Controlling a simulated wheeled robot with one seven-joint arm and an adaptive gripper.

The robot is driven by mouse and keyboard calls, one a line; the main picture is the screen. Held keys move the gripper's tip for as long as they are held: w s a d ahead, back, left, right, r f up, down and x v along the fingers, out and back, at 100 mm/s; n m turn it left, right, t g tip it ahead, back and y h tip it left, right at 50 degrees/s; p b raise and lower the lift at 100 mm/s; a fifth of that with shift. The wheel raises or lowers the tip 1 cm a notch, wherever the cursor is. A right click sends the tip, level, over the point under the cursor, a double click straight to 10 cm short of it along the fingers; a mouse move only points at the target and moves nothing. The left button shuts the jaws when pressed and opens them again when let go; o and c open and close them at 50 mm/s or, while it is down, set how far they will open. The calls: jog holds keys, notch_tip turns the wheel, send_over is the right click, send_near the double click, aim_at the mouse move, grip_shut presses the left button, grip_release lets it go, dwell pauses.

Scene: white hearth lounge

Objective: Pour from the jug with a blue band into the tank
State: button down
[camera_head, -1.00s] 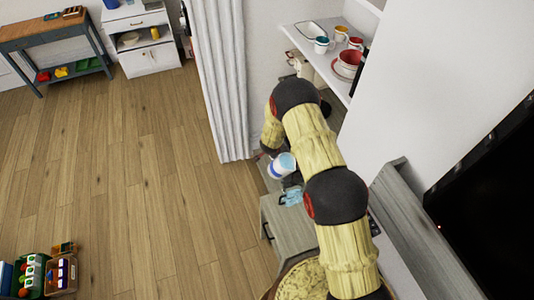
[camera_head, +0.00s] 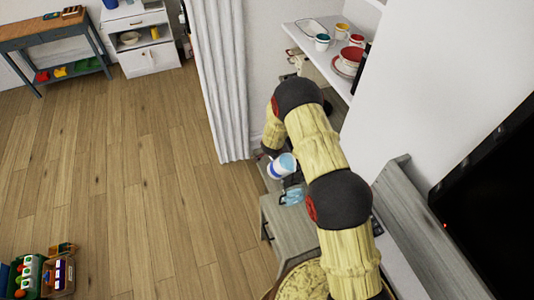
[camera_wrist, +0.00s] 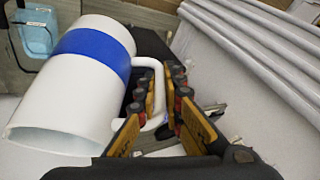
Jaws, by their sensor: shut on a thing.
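My gripper (camera_wrist: 160,100) is shut on the jug's handle. The head view shows the jug leaning somewhat. A clear, light-blue container, seemingly the tank (camera_head: 291,197), stands just below the jug in the head view. It also shows at the upper left of the wrist view (camera_wrist: 36,38). I see no stream between them.
A wall shelf (camera_head: 318,62) with cups, bowls and plates is above right. A white curtain (camera_head: 222,90) hangs to the left of the jug. A grey drawer cabinet (camera_head: 288,228) stands below. A dark screen (camera_head: 490,200) is at right. The wooden floor at left is mostly clear.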

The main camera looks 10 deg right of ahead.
jog(key=shift+t, duration=0.6)
jog(key=shift+w+f+b, duration=0.1)
jog(key=shift+f+b, duration=1.95)
jog(key=shift+b, duration=4.1)
jog(key=shift+r+m+t+y+b, duration=0.15)
jog(key=shift+r+t+y+b, duration=0.35)
jog(key=shift+b, duration=1.9)
jog(key=shift+r+m+t+y+b, duration=0.15)
jog(key=shift+r+b, duration=0.6)
jog(key=shift+b, duration=1.6)
